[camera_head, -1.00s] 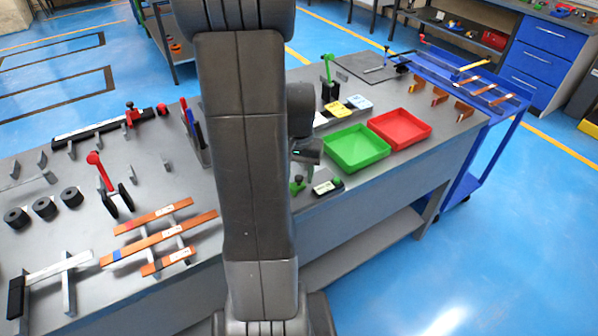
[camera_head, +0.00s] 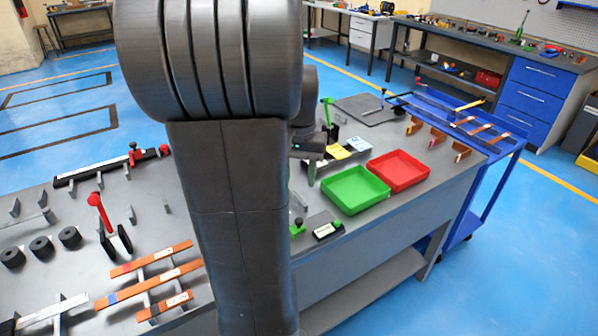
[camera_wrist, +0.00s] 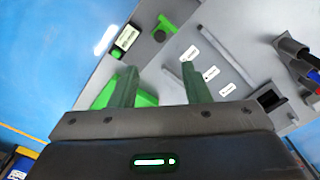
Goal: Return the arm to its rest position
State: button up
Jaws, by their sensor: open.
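My arm stands upright in the middle of the camera_head view and hides part of the bench (camera_head: 376,229) behind it. Only a dark part of my wrist shows beside it; the fingers are hidden there. In the wrist view my gripper (camera_wrist: 161,72) is open, with two greenish fingers apart and nothing between them. Behind the fingers lie the grey bench top, part of the green tray (camera_wrist: 146,99) and several white labels (camera_wrist: 210,73).
The green tray (camera_head: 355,202) and red tray (camera_head: 399,182) lie right of my arm. Copper bars (camera_head: 155,258), black rolls (camera_head: 70,237) and a red-handled tool (camera_head: 97,203) are on the left. A blue cart (camera_head: 484,182) stands at the bench's right end. Floor is clear at right.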

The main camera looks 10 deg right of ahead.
aim_at(301, 219)
jog(key=shift+r, duration=0.15)
jog(key=f, duration=1.3)
jog(key=shift+w+d+f, duration=0.15)
jog(key=shift+d+f, duration=0.2)
jog(key=shift+r, duration=0.65)
jog(key=shift+a+f, duration=0.1)
